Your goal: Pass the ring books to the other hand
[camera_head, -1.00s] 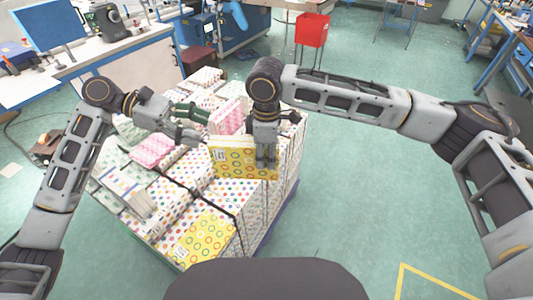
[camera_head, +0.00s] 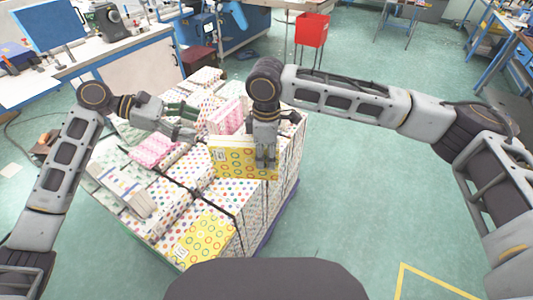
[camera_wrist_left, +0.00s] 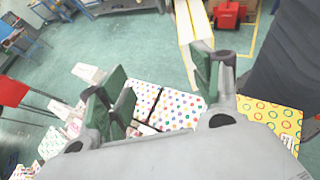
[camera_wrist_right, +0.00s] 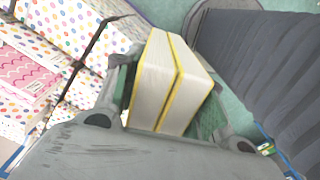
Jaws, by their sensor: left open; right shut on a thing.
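My right gripper (camera_head: 265,160) is shut on two ring books (camera_head: 238,170), held upright above the pallet stack. The front cover is yellow with coloured rings. The right wrist view shows their white page edges and yellow cover edges (camera_wrist_right: 168,78) between the fingers. My left gripper (camera_head: 193,121) is open and empty, just left of the held books and apart from them. The left wrist view shows its spread green-padded fingers (camera_wrist_left: 160,88). White and yellow strips (camera_wrist_left: 188,42) behind its right finger appear to be the held books.
Beneath both grippers is a strapped pallet stack of dotted books (camera_head: 190,205). Pink books (camera_head: 152,150) and a yellow ring-patterned book (camera_head: 205,240) lie on it. A red bin (camera_head: 312,30) stands behind. The floor right of the stack is clear.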

